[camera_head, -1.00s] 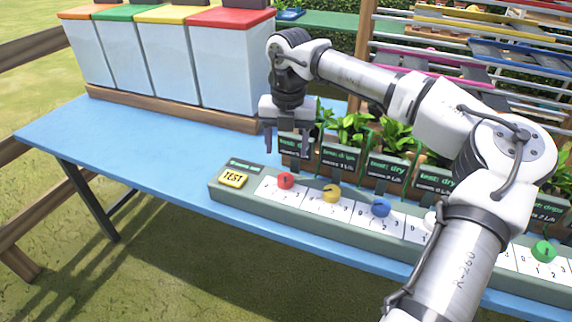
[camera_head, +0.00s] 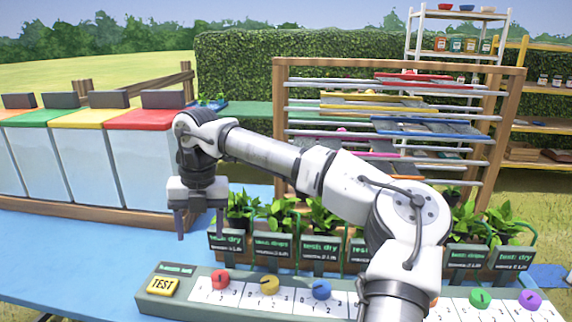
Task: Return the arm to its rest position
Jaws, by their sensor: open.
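My gripper (camera_head: 200,224) points down, open and empty, above the blue table (camera_head: 110,262). It is apart from everything, left of the potted plants and behind the yellow TEST button (camera_head: 162,286). My arm reaches from the lower right, up and across to the left. It hides part of the plant row and part of the control panel (camera_head: 145,304).
The control panel carries red (camera_head: 221,280), yellow (camera_head: 270,285), blue (camera_head: 321,289), green (camera_head: 480,298) and purple (camera_head: 530,300) knobs. Several plants (camera_head: 283,213) with signs stand behind it. Lidded bins (camera_head: 145,165) stand at left. A wooden rack (camera_head: 280,110) rises behind.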

